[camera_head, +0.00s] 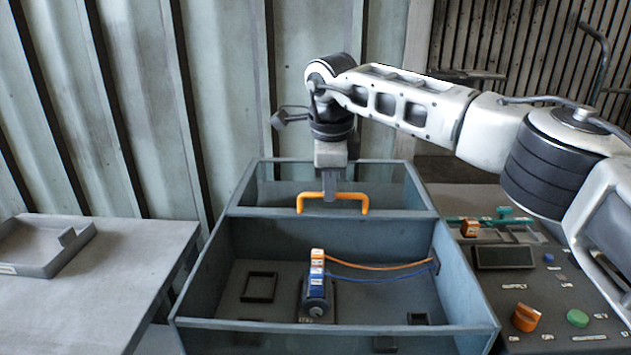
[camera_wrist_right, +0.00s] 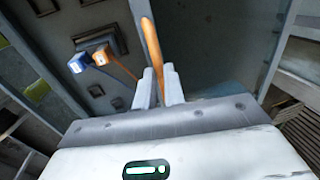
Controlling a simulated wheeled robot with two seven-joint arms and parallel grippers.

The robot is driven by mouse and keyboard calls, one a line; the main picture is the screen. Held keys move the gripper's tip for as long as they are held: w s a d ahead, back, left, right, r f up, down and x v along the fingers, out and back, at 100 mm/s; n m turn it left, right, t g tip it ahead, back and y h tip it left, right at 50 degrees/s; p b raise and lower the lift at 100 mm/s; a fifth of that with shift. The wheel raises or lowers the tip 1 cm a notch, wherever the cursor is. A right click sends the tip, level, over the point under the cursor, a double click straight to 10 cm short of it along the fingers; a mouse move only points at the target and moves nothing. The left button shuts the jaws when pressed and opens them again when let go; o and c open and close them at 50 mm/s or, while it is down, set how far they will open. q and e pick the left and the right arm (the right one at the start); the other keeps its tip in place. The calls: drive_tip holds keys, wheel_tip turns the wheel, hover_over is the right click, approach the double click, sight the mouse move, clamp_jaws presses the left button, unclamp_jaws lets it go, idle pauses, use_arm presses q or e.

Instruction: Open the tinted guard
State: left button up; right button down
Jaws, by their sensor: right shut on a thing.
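The tinted guard (camera_head: 395,188) shows as a see-through, blue-grey framed panel at the back of the blower housing (camera_head: 210,265). An orange handle (camera_head: 303,202) sits at its front bar, and it also shows in the right wrist view (camera_wrist_right: 151,45). My right gripper (camera_head: 331,196) comes down from above and is shut on the middle of the handle. In the wrist view its two fingers (camera_wrist_right: 160,88) stand on either side of the handle. The front part of the housing shows its inside clearly. My left gripper is not in view.
Inside the housing stands a blue-and-orange connector block (camera_head: 317,270) with an orange and a blue wire running right. A control panel (camera_head: 490,310) with an orange knob (camera_head: 525,317) and a green button (camera_head: 577,318) lies at right. A grey table (camera_head: 120,265) with a tray (camera_head: 40,245) stands at left.

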drive_tip(key=c, duration=1.5)
unclamp_jaws()
drive_tip(key=shift+r, duration=0.1)
drive_tip(key=s+r, duration=0.1)
drive_tip(key=r, duration=0.4)
drive_tip(key=s+r, duration=0.1)
drive_tip(key=r, duration=0.4)
drive_tip(key=s+r, duration=0.1)
drive_tip(key=r, duration=0.4)
drive_tip(key=shift+a+r, duration=0.15)
drive_tip(key=shift+r, duration=0.1)
